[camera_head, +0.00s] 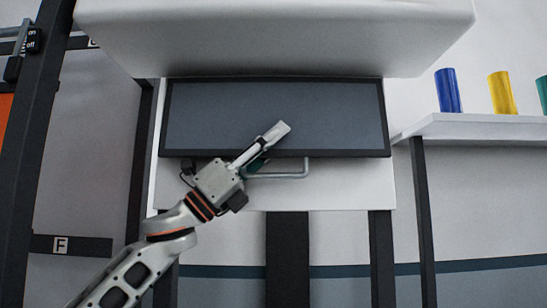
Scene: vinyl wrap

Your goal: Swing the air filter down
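A wide dark grey panel in a black frame, which looks like the air filter (340,112), sits below a large white hood. Its face is turned towards me. A light grey bar handle (306,168) shows just under its lower edge. My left gripper (272,142) comes in from the lower left, in front of the panel's lower edge. One pale fingertip overlaps the panel, and a small green part shows beside the handle's left end. I cannot tell whether the gripper touches the handle or how far its fingers are apart. My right gripper is not in view.
The white hood (280,35) overhangs the panel. A white shelf (480,127) at right holds a blue roll (448,90), a yellow roll (502,92) and a teal roll (542,94). Dark posts (382,255) stand below. A black post (40,130) stands at left.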

